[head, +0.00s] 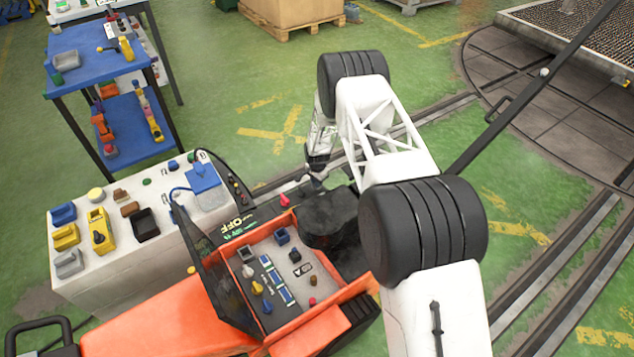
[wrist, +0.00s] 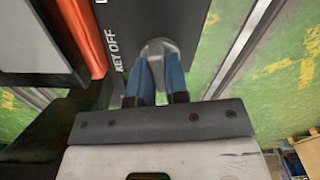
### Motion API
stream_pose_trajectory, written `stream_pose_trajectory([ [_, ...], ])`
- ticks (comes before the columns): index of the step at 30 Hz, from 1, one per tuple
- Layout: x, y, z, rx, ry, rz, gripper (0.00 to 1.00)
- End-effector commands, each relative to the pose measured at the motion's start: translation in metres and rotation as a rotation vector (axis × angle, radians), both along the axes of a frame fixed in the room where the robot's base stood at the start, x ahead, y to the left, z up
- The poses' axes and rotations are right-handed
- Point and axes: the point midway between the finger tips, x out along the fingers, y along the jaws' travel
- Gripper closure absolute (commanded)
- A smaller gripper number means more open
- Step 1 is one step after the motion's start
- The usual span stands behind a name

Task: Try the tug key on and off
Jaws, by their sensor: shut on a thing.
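The tug is the orange vehicle (head: 160,325) in the lower left of the head view, with a dark control panel (head: 240,222) marked "OFF". In the wrist view the panel (wrist: 117,15) shows "KEY OFF" beside a grey, rounded key piece (wrist: 158,46). My gripper (wrist: 160,70) is shut on this grey piece between its two blue fingers. The fingers hide its lower part, so I cannot tell how deep it sits or which way it is turned. In the head view my gripper is small and dark, near the panel's far end.
An open orange tray (head: 345,292) with small parts lies beside the panel. A white bench (head: 75,285) with coloured blocks stands left, and a blue cart (head: 90,62) behind it. Rails and the turntable (head: 500,65) are at right. A dark bar crosses the upper right.

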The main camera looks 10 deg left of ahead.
Motion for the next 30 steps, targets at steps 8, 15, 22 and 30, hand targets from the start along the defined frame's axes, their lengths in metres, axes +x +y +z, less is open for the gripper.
stream_pose_trajectory([
  [8,0.0008,0.0002,0.0012,0.000,-0.001,-0.176,1.00],
  [15,0.0008,0.0001,0.0010,0.000,-0.001,-0.242,1.00],
  [22,0.0009,0.0001,0.0010,0.000,-0.001,-0.251,1.00],
  [30,0.0009,0.0001,0.0010,0.000,-0.001,-0.250,0.73],
])
